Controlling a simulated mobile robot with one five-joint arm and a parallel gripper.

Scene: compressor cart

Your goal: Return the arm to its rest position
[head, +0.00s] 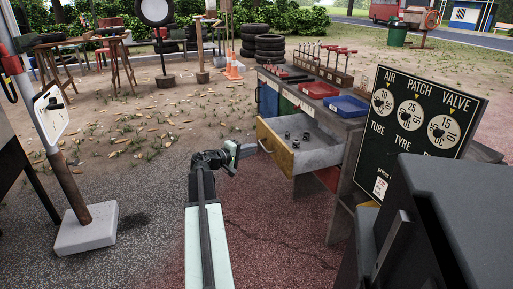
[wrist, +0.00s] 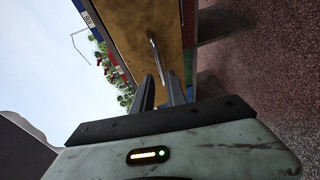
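My arm reaches forward from the bottom of the head view, and my gripper (head: 234,152) is at the front of an open drawer (head: 318,157). In the wrist view my gripper (wrist: 160,88) has its two dark fingers apart, with a gap between them. A thin metal handle (wrist: 154,52) on the yellow-brown drawer front (wrist: 150,22) shows just beyond and between the fingertips. I cannot tell whether a finger touches it. The drawer front (head: 275,147) is also yellow in the head view. Several small dark pieces lie inside the drawer.
The workbench (head: 357,127) stands right of my arm, with a red tray (head: 319,90) and a blue tray (head: 346,105) on top. A black price board (head: 420,118) leans at the right. A post on a concrete block (head: 87,228) stands left. Open paving lies between.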

